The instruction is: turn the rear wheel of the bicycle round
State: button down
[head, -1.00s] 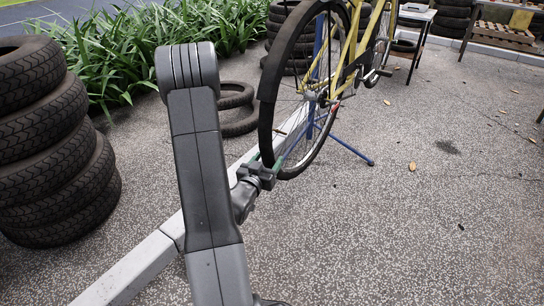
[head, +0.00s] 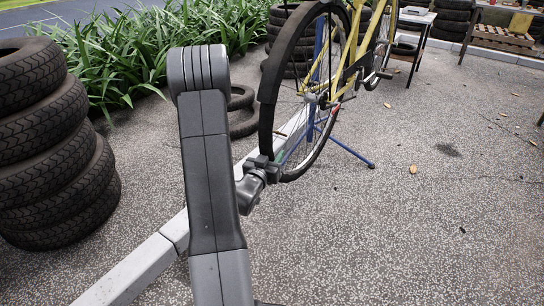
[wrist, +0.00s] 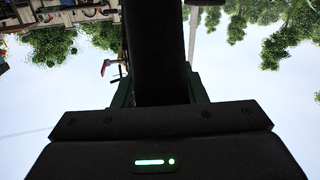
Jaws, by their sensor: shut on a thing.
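The yellow bicycle (head: 356,70) is held up off the ground on a blue stand (head: 345,150). Its rear wheel (head: 296,174), with a black tyre and thin spokes, faces me in the head view, under a dark mudguard (head: 271,85). My gripper (head: 272,167) is at the lower left of this wheel and shut on its rim. In the wrist view the dark tyre (wrist: 157,45) runs up between the green fingers of my gripper (wrist: 160,92), one on each side. The exact contact is hidden behind the gripper body.
A tall stack of tyres (head: 50,145) stands at the left. More tyres (head: 243,120) lie behind my arm, near green plants (head: 140,45). A pale beam (head: 130,270) crosses the ground on the left.

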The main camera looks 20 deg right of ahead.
aim_at(269, 126)
jog(key=shift+g+y, duration=0.7)
jog(key=shift+g, duration=0.2)
jog(key=r+p, duration=0.4)
jog(key=p, duration=0.1)
jog(key=a+r+p, duration=0.1)
jog(key=r+p, duration=0.1)
jog(key=shift+s+r+p, duration=0.15)
jog(key=shift+s+p, duration=0.25)
jog(key=shift+m+g+y, duration=0.4)
jog(key=shift+g+y, duration=0.4)
jog(key=shift+y, duration=0.1)
notch_tip(269, 126, up, 6)
jog(key=p, duration=0.9)
jog(key=c, duration=0.9)
grip_release()
jog(key=shift+f, duration=0.2)
jog(key=shift+s, duration=0.1)
jog(key=p+v, duration=0.2)
jog(key=v, duration=1.1)
jog(key=shift+s+a+r, duration=0.15)
jog(key=shift+s+a, duration=0.1)
jog(key=shift+a, duration=0.05)
